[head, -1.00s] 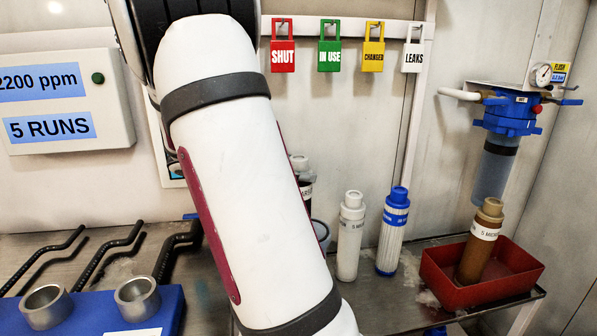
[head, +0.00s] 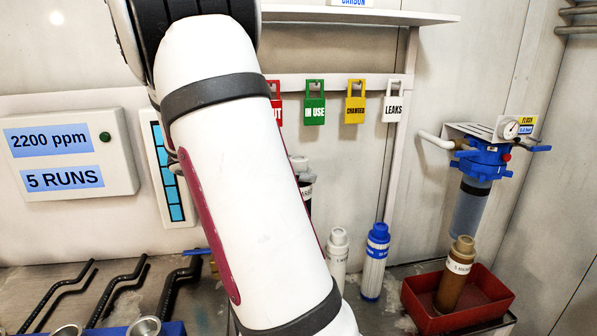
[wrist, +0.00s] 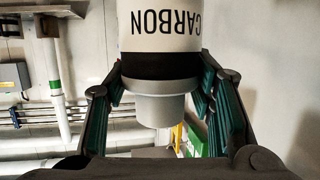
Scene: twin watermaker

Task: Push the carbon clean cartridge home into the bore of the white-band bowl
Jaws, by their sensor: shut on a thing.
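The carbon cartridge (wrist: 160,65) shows in the wrist view, with a white label reading CARBON upside down, a black band and a grey stepped end. My gripper (wrist: 160,88) is shut on it, with a finger on each side. In the head view my white arm hides the gripper. A cartridge with a pale cap and dark band (head: 307,180) shows just past the arm's right edge and appears to be the held one. I do not see the white-band bowl now, in either view.
A white cartridge (head: 337,258) and a blue-capped cartridge (head: 375,262) stand on the bench right of my arm. A brown cartridge (head: 456,272) stands in a red tray (head: 486,300) below the blue filter head (head: 483,160). Black bent handles (head: 115,290) lie at left.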

